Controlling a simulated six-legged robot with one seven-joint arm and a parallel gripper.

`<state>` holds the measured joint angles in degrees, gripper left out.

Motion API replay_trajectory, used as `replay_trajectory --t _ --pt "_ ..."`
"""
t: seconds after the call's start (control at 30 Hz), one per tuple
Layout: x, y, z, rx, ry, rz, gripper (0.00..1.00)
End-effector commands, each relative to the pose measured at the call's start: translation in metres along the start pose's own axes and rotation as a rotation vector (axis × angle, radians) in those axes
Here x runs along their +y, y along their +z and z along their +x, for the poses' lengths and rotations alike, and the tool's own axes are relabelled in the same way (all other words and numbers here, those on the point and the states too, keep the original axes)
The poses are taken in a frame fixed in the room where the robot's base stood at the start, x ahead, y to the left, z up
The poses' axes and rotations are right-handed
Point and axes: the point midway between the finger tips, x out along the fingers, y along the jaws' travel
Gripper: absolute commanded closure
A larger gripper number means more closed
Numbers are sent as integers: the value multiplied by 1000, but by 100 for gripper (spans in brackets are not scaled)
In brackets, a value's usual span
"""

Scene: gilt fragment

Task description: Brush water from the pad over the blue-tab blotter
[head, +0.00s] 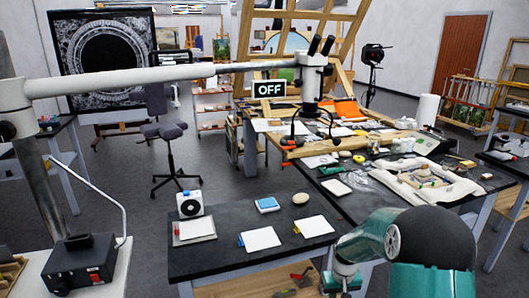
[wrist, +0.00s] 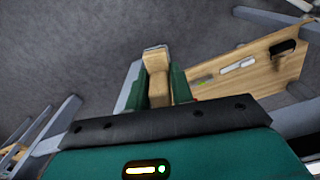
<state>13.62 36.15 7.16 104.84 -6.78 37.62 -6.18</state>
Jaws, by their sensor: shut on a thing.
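The blue-tab blotter (head: 261,239) is a white sheet lying flat on a small dark table (head: 215,258), with its blue tab at the left edge. A small blue-and-white block (head: 267,204), which looks like the pad, sits behind it. My gripper (head: 340,283) is at the lower right of the head view, in front of the table's right side and apart from the blotter. In the wrist view my gripper (wrist: 158,88) is shut on a pale wooden piece (wrist: 157,76), probably the brush. Its bristles cannot be made out, and the head view does not show it clearly.
A red-tab blotter (head: 193,229) lies left and a yellow-tab blotter (head: 311,226) right. A white device with a round dark face (head: 189,204) and a pale rounded stone (head: 300,198) stand behind. A long microscope boom (head: 150,79) crosses above. A cluttered bench (head: 345,208) adjoins at right.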

Motion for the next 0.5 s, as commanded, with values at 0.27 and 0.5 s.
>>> replay_trajectory --t 0.27,0.5 --pt "-66 -4 29 1 5 53 98" --pt "-74 -4 32 3 5 64 98"
